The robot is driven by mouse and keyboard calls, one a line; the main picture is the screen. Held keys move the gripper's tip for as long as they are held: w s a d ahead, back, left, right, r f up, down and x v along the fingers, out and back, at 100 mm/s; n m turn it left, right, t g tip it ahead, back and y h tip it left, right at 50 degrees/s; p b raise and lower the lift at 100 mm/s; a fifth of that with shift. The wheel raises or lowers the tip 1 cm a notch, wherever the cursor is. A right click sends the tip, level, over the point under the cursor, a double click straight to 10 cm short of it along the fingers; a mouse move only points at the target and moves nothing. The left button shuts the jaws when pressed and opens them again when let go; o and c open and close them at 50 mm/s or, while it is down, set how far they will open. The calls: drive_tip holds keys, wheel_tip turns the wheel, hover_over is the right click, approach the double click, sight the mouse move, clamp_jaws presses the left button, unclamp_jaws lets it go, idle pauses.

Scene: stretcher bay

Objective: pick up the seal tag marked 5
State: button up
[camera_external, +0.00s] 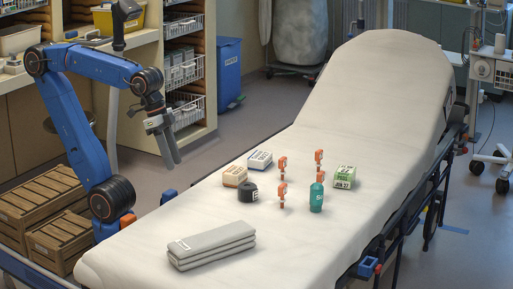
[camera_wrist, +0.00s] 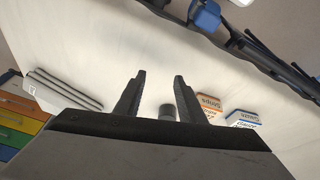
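Several small orange seal tags stand on the white stretcher sheet in the external view: a back left one (camera_external: 282,164), a back right one (camera_external: 319,157), a front left one (camera_external: 282,192) and one by the green bottle (camera_external: 320,177). Their numbers are too small to read, so I cannot tell which is marked 5. My gripper (camera_external: 176,158) is raised left of the stretcher, well apart from the tags. In the wrist view my gripper (camera_wrist: 158,78) has its fingers spread with nothing held. No tag shows in that view.
On the sheet (camera_external: 130,262) are two small boxes (camera_external: 234,176) (camera_external: 260,160), a black jar (camera_external: 247,192), a green bottle (camera_external: 316,198), a green-white box (camera_external: 345,177) and folded towels (camera_external: 212,244). The front right of the sheet is clear. Wooden crates (camera_external: 60,240) stand at left.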

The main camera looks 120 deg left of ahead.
drive_tip(key=w+a+r+n+g, duration=0.1)
drive_tip(key=w+a+r+n, duration=0.4)
drive_tip(key=w+a, duration=0.5)
drive_tip(key=w+a+r+n+g, duration=0.25)
drive_tip(key=w+a+n, duration=0.35)
drive_tip(key=w+a, duration=0.35)
drive_tip(key=n, duration=0.4)
hover_over(282, 170)
drive_tip(key=f, duration=0.8)
drive_tip(key=a+f, duration=0.1)
drive_tip(key=f, duration=0.2)
drive_tip(key=shift+s+f, duration=0.25)
drive_tip(key=shift+f, duration=0.15)
drive_tip(key=shift+w+d+f, duration=0.1)
drive_tip(key=shift+d+f, duration=0.1)
drive_tip(key=shift+f, duration=1.15)
drive_tip(key=shift+w+d+f, duration=0.1)
drive_tip(key=shift+d+f, duration=0.1)
drive_tip(key=shift+f, duration=1.15)
clamp_jaws()
